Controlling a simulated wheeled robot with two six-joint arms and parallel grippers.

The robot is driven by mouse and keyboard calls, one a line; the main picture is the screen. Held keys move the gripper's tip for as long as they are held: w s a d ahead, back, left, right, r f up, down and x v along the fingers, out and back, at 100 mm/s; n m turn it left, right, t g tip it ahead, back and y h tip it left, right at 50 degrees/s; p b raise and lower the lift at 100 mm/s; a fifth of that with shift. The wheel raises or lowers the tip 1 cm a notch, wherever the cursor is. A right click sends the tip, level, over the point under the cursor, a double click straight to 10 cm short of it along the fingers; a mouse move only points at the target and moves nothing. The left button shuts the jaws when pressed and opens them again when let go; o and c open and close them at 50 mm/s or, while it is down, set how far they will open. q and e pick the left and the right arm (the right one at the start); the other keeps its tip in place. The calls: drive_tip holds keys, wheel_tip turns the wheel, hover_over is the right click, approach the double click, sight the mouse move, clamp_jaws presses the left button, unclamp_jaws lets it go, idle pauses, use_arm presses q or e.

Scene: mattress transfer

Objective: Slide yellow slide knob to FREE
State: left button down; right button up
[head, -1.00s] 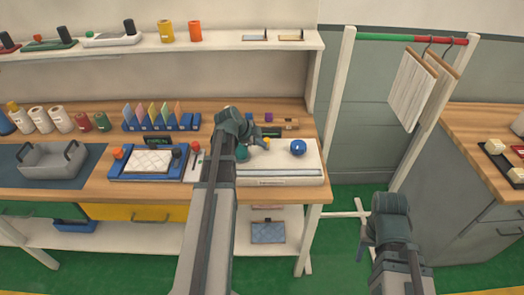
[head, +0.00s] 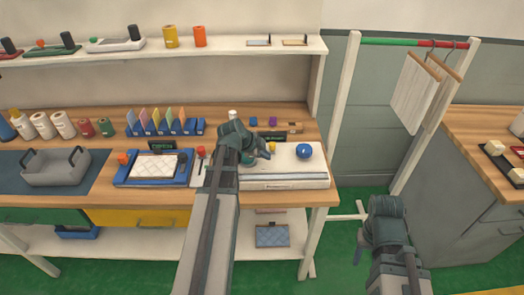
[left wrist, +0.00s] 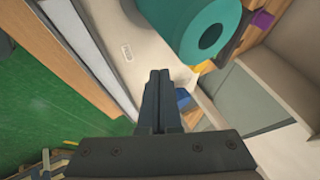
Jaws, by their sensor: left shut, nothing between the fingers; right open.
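The white device (head: 309,177) stands at the right end of the wooden table, with a blue ball knob (head: 304,151) on top. A small yellow piece (head: 272,147), seemingly the slide knob, shows just beyond my left gripper (head: 266,154). A yellow patch (left wrist: 204,67) shows past the fingers in the left wrist view, partly hidden by a teal cylinder (left wrist: 200,35). My left gripper is shut and empty over the device; I cannot tell whether it touches the yellow piece. The FREE marking is not readable. My right gripper (head: 362,247) is open and empty, low over the floor.
A blue tray with a quilted pad (head: 155,166) and a red-topped item (head: 201,153) lie left of my left arm.

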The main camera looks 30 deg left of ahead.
use_arm(q)
drive_tip(key=p+v, duration=0.7)
drive_tip(key=v, duration=0.2)
drive_tip(key=shift+r, duration=0.3)
drive_tip(key=shift+s, duration=0.1)
drive_tip(key=s+d+f+n+g, duration=0.1)
drive_tip(key=d+f+n+g, duration=0.1)
drive_tip(key=d, duration=0.7)
drive_tip(key=s+d+f+n+g, duration=0.1)
drive_tip(key=s+d+f+g, duration=0.1)
drive_tip(key=d, duration=0.8)
drive_tip(key=s+d+n+g+y, duration=0.3)
drive_tip(key=s+d+n, duration=0.3)
drive_tip(key=s+d, duration=0.4)
drive_tip(key=d+f, duration=0.1)
drive_tip(key=d, duration=0.2)
drive_tip(key=shift+y, duration=0.4)
